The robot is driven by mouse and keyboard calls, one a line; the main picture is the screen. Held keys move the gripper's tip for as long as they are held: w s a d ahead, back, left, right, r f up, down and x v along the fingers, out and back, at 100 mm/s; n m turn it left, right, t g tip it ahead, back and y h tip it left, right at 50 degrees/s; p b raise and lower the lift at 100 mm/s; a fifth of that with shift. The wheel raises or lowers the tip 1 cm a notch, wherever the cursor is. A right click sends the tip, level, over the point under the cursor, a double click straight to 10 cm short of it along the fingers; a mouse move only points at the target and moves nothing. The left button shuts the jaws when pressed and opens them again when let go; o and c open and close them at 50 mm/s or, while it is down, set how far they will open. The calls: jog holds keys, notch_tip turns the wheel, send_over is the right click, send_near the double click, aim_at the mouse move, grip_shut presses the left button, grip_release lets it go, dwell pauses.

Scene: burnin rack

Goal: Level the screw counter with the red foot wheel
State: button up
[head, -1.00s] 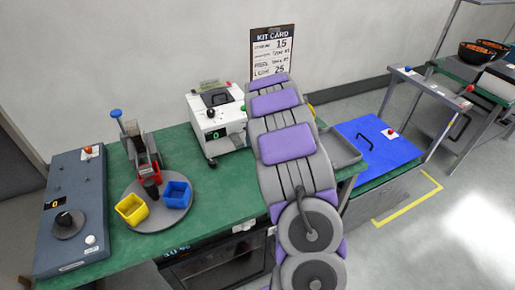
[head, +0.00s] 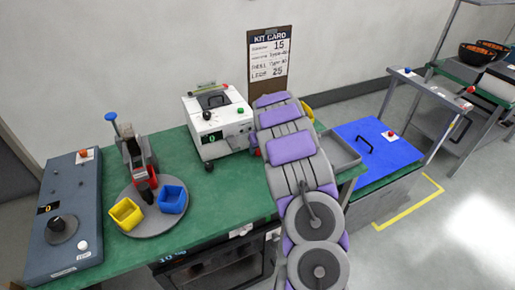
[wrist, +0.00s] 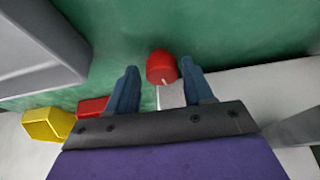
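The screw counter (head: 217,120) is a white box with a black handle on top and a small green-lit display. It stands on the green bench, left of my arm. In the wrist view the red foot wheel (wrist: 161,66) has a pale mark on its side and sits just above the green surface, beside the white housing. My gripper (wrist: 160,78) is open, with one blue-grey finger on each side of the wheel. Gaps show between the fingers and the wheel, so it is not gripped. In the head view my arm hides the gripper.
A grey tray (head: 341,152) lies right of my arm. In the wrist view a yellow object (wrist: 47,124) and a grey tray-like part (wrist: 40,55) are on the left. A turntable (head: 153,222) with yellow and blue bins stands left on the bench, beside a dark control panel (head: 70,215).

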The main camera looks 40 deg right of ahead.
jog(key=shift+d+f, duration=0.1)
jog(key=shift+d, duration=0.3)
jog(key=shift+c, duration=0.7)
jog(key=shift+d, duration=0.1)
jog(key=shift+c, duration=0.7)
jog(key=shift+w+a, duration=0.15)
jog(key=shift+a, duration=0.45)
jog(key=c, duration=0.3)
jog(key=shift+r, duration=0.2)
jog(key=shift+c, duration=1)
jog(key=shift+d, duration=0.1)
jog(key=shift+r+m+p, duration=0.15)
jog(key=shift+m+p, duration=0.15)
jog(key=shift+p, duration=0.5)
